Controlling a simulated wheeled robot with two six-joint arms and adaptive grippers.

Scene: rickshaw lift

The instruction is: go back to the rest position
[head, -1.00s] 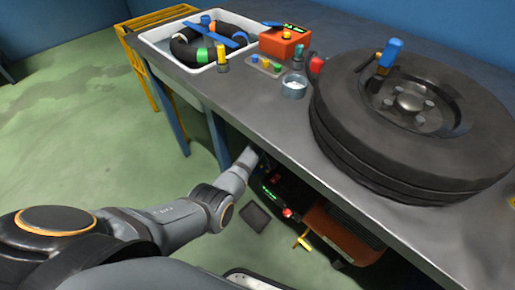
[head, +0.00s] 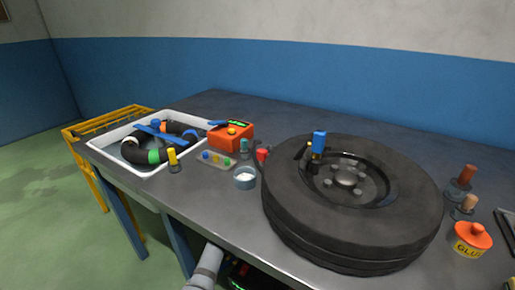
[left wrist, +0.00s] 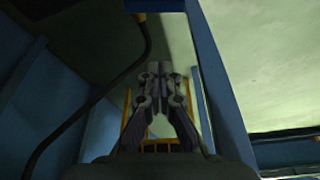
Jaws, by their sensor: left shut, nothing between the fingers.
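My left gripper (left wrist: 160,72) shows in the left wrist view with its fingers together and nothing between them. It is under the workbench, near a blue leg (left wrist: 215,80), with a yellow frame (left wrist: 155,145) behind it. In the head view only a grey part of my left arm shows at the bottom edge, in front of the bench (head: 192,214); the gripper itself is hidden there. My right gripper is in neither view.
On the bench are a tyre (head: 350,225) with a blue-topped tool (head: 318,143) on it, a white tray (head: 95,150) with a black ring-shaped tube (head: 135,154), an orange box (head: 232,136) and a glue pot (head: 470,240). Green floor (head: 45,190) is open at left.

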